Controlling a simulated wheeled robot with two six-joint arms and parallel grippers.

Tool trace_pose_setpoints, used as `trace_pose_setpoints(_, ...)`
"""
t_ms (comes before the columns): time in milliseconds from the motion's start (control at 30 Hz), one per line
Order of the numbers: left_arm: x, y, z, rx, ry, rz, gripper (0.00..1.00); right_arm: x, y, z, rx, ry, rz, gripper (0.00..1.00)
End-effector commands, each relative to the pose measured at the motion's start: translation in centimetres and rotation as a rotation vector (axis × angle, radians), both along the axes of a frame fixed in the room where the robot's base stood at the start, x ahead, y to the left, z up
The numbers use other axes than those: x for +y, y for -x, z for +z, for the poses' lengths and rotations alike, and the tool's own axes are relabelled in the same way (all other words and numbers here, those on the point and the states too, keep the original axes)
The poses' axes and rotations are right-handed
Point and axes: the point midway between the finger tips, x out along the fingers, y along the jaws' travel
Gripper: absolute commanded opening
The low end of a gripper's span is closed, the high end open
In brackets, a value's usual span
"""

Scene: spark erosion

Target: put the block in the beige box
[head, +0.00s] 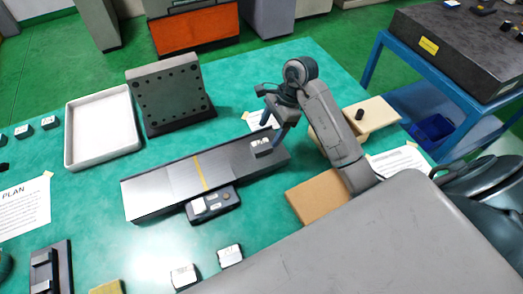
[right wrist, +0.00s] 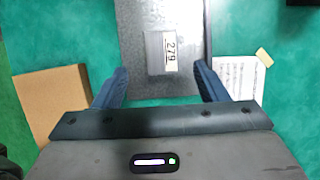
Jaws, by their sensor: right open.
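A small grey block with a white label reading 279 (right wrist: 161,53) lies on the right end of a long dark steel plate (head: 166,188). It also shows in the head view (head: 262,147). My right gripper (head: 274,132) is open and empty, pointing down above that end of the plate. In the right wrist view its two blue fingers (right wrist: 161,70) are spread wider than the block, which appears between and just past the tips. A beige box-like piece with a black knob (head: 379,114) stands at right, partly hidden behind my right arm. My left gripper is not in view.
Similar labelled blocks (head: 183,275) lie elsewhere on the green table. A white tray (head: 70,135) and a dark drilled plate (head: 170,98) stand behind the steel plate. A flat tan piece (head: 312,200) lies near my right arm. A blue cart (head: 385,50) stands beyond the table.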

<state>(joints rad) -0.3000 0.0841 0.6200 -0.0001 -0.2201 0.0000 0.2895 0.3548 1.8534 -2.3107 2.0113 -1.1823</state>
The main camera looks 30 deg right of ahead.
Motion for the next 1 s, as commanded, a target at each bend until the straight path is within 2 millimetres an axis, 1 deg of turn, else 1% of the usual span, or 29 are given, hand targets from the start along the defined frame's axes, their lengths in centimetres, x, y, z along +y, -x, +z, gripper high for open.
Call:
trace_pose_setpoints(33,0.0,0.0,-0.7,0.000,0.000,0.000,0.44,0.2,0.0,-0.8,0.000,0.000,0.000,0.66)
trace_pose_setpoints(133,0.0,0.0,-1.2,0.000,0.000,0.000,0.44,0.6,-0.1,-1.6,0.000,-0.001,-0.001,0.66)
trace_pose_setpoints(200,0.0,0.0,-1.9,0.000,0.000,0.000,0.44,1.1,-0.2,-2.6,0.000,-0.003,0.000,0.66)
trace_pose_setpoints(267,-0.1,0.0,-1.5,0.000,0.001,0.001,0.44,1.5,-0.2,-3.1,0.002,-0.003,0.000,0.66)
trace_pose_setpoints(300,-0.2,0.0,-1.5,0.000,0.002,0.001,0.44,1.8,-0.2,-3.7,0.003,-0.003,-0.001,0.66)
trace_pose_setpoints(367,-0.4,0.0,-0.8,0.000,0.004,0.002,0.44,2.1,-0.3,-4.1,0.003,-0.003,-0.001,0.66)
trace_pose_setpoints(500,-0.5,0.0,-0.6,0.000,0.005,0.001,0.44,2.4,-0.3,-5.2,0.001,-0.001,-0.001,0.66)
trace_pose_setpoints(700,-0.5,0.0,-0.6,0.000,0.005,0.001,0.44,2.4,-0.4,-5.4,-0.001,0.000,0.000,0.66)
trace_pose_setpoints(733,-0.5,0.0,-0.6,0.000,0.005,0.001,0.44,2.4,-0.4,-5.4,-0.001,0.000,0.000,0.64)
trace_pose_setpoints(767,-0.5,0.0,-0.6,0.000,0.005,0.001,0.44,2.4,-0.4,-5.4,-0.001,0.000,0.000,0.58)
trace_pose_setpoints(800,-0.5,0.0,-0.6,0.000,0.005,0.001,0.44,2.4,-0.4,-5.4,-0.001,0.000,0.000,0.51)
trace_pose_setpoints(967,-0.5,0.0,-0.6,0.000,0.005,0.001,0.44,2.4,-0.4,-5.4,-0.001,0.000,-0.001,0.19)
trace_pose_setpoints(1000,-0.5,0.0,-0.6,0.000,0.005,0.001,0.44,2.4,-0.4,-5.4,-0.001,0.000,0.000,0.11)
